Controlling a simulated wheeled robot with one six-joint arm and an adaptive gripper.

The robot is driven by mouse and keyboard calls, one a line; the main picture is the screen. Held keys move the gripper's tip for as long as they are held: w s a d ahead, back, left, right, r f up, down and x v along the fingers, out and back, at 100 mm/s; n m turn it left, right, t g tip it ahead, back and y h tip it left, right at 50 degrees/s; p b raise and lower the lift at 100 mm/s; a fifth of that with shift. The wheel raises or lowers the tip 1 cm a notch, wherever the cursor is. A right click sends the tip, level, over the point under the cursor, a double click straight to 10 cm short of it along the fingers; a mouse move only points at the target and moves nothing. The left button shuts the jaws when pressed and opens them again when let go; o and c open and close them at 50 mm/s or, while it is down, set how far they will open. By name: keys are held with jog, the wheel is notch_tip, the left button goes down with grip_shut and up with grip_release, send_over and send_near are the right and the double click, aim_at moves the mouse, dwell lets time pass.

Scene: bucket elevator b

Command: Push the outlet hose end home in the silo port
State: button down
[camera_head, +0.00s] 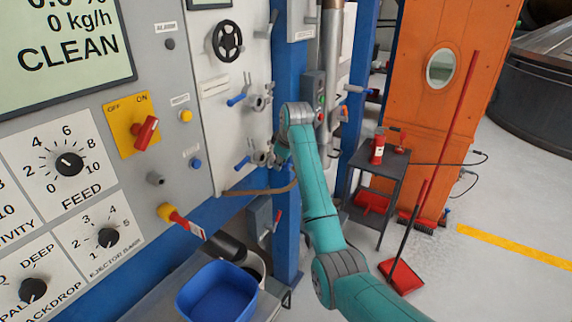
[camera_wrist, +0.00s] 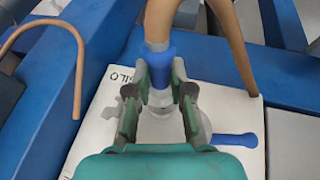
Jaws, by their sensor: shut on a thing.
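In the wrist view, the tan outlet hose (camera_wrist: 163,20) ends in a blue cuff (camera_wrist: 160,68). My gripper (camera_wrist: 160,82) is shut on this hose end, one finger on each side. Just below the cuff, between the fingers, is the pale grey silo port (camera_wrist: 160,101) on a white plate (camera_wrist: 100,125) marked SILO, seen upside down. How deep the hose end sits in the port cannot be told.
A blue-handled lever (camera_wrist: 234,140) lies right of the port in the wrist view. A second tan hose stretch (camera_wrist: 78,75) curves at the left. Blue beams (camera_wrist: 75,60) surround the plate. In the head view, a blue bin (camera_head: 217,295) stands below and a dark cart (camera_head: 375,190) stands right.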

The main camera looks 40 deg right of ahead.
aim_at(272, 159)
jog(key=shift+w+a, duration=0.15)
jog(key=shift+w, duration=0.2)
jog(key=shift+w+a+r, duration=0.1)
jog(key=shift+w+a, duration=0.1)
jog(key=shift+w, duration=0.4)
jog(key=shift+w+a, duration=0.2)
jog(key=shift+w, duration=0.35)
dwell(1.4)
jog(key=c, duration=1)
grip_release()
jog(key=shift+o, duration=0.2)
jog(key=v, duration=1.2)
